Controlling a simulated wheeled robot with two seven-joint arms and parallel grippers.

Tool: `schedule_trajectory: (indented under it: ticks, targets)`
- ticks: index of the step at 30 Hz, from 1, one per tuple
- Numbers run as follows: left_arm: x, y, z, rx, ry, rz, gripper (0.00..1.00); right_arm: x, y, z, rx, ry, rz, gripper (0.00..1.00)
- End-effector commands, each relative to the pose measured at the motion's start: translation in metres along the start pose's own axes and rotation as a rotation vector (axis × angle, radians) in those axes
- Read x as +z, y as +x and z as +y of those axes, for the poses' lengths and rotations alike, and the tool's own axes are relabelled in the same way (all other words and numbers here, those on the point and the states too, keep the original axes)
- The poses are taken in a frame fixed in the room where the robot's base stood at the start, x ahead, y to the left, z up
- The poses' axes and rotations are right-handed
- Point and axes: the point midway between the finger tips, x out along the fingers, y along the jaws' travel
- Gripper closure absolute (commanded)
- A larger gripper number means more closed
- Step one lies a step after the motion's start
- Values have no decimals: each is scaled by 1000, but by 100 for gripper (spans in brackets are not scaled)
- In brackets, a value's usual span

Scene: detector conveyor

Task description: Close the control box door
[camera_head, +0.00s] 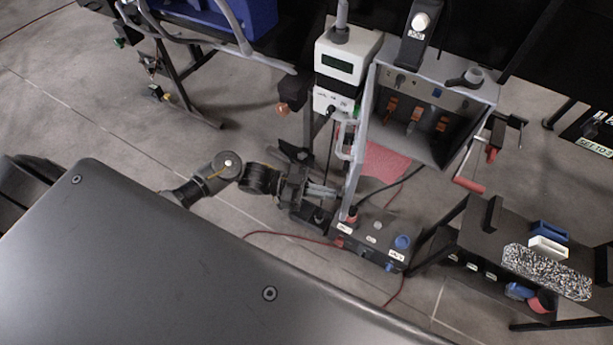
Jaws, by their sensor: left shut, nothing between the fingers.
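The control box (433,75) is a grey metal box with an open front and orange and grey parts inside. Its door (356,155) stands open, swung out toward me from the box's left edge and seen nearly edge-on. My left gripper (335,192) is shut and empty, with its fingertips at the lower left side of the door. I cannot tell whether the fingertips touch the door. My right gripper is not in view.
A white meter with a green display (340,66) stands left of the box. A button panel (374,240) sits below the door. A red-handled crank (470,184) sticks out at right. A black table (484,247) holds a speckled block (546,272). Cables lie on the floor.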

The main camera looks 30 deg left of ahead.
Motion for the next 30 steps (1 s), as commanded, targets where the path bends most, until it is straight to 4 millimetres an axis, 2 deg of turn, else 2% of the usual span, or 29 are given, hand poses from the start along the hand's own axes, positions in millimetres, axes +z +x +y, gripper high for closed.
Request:
schedule_trajectory:
  ticks: [6, 23, 26, 30]
  targets:
    - [-1, 17, 0, -1, 0, 1, 100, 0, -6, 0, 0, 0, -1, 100]
    - [-1, 25, 2, -17, -1, 2, 100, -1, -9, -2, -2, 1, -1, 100]
    - [-2, 35, 4, -49, -2, 3, 100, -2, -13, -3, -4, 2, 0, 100]
    - [-4, 58, 8, -127, -5, 5, 100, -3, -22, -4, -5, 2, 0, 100]
